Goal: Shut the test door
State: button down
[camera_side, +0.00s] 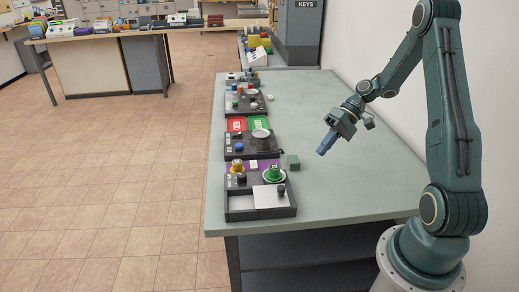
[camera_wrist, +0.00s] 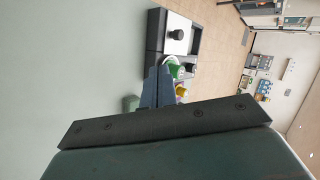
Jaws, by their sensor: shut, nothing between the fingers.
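The nearest dark box (camera_side: 233,217) on the table has a white panel (camera_side: 265,198) with a dark knob (camera_side: 281,189) at its right side. I take this panel for the test door, but no label on it can be read. Left of the panel a greyish recess (camera_side: 240,203) shows uncovered. The wrist view also shows the white panel (camera_wrist: 177,27) and its black knob (camera_wrist: 176,35), beyond the fingertips. My gripper (camera_side: 322,152) is shut and empty, in the air above the table, right of the boxes and apart from the panel. Its blue fingers (camera_wrist: 157,88) show together in the wrist view.
Behind the panel are a green knob (camera_side: 273,173) on a white dish and a yellow knob (camera_side: 237,164). A small green block (camera_side: 293,162) stands right of the boxes. More dark boxes (camera_side: 242,145) line the left table edge. The table's right side (camera_side: 330,195) is clear.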

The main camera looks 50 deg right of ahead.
jog(key=shift+a, duration=0.1)
send_near(267, 195)
jog(key=s+d+f, duration=0.3)
jog(key=shift+s, duration=0.15)
jog(key=shift+w+a, duration=0.15)
jog(key=shift+a, duration=0.3)
jog(key=shift+w+a, duration=0.2)
jog(key=shift+a, duration=0.3)
jog(key=shift+w+a, duration=0.25)
jog(key=shift+a, duration=0.45)
jog(key=shift+w+a, duration=1.55)
jog(key=shift+d, duration=0.15)
